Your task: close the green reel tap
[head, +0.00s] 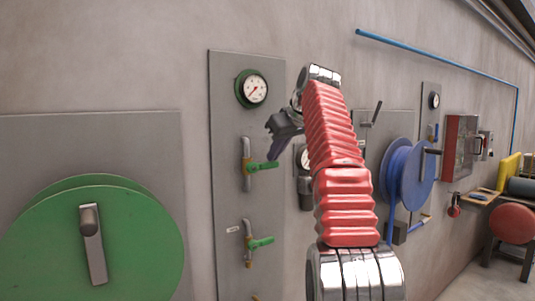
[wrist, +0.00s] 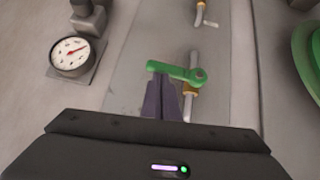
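Two green-levered taps sit on a tall grey panel in the head view. The upper green tap (head: 262,165) has its lever pointing right, across its upright pipe. The lower green tap (head: 260,242) has a similar lever and a small white label beside it. I cannot read which is the reel tap. My gripper (head: 274,156) is by the upper tap's lever. In the wrist view, the fingers of my gripper (wrist: 160,80) are close together and look shut, with tips at the free end of the green lever (wrist: 178,72). Whether they touch it is unclear.
A big green reel (head: 140,240) is on the left wall panel; its edge shows in the wrist view (wrist: 315,55). A gauge (head: 256,89) is above the taps. A blue reel (head: 415,175) and a red box (head: 460,148) are to the right, beyond my arm.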

